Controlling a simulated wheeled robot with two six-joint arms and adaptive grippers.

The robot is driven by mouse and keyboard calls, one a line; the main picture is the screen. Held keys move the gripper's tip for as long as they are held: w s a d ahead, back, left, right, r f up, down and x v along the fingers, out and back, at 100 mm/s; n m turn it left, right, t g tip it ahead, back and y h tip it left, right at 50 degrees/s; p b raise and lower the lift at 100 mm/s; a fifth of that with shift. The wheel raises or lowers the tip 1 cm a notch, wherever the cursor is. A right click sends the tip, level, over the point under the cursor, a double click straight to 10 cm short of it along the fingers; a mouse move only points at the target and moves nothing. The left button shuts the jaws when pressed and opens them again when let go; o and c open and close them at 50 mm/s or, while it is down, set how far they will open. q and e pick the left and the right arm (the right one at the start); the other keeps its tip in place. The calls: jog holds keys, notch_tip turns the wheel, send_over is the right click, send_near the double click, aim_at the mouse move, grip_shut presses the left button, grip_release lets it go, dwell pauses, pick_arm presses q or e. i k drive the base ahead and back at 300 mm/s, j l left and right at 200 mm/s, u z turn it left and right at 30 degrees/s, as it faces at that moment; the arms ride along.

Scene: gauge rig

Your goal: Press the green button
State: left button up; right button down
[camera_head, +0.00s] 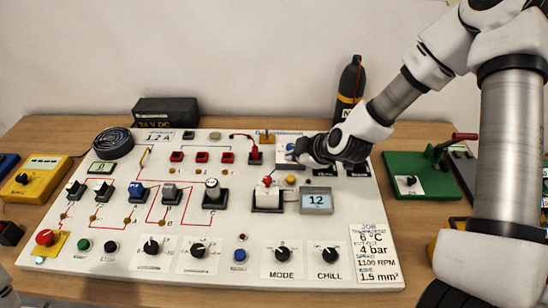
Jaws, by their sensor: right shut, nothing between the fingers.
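A green round button (83,245) sits at the front left of the white control panel (330,222), between a red mushroom button on a yellow plate (45,238) and a black button (111,246). My right gripper (301,152) is shut and empty over the back right part of the panel, beside a small blue knob (290,147). I cannot tell whether it touches anything there. It is far to the right of the green button and behind it. My left gripper is not in view; a grey part of mine shows at the bottom left corner.
Switches (137,191), dials (283,253), a blue button (239,256) and a small display (316,200) crowd the panel. A yellow meter (37,178) stands left, a green board (418,175) right. A black box (166,111) and a dark bottle (350,88) stand behind.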

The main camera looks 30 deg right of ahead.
aim_at(83, 244)
jog(key=k+j, duration=0.8)
jog(key=k, duration=0.05)
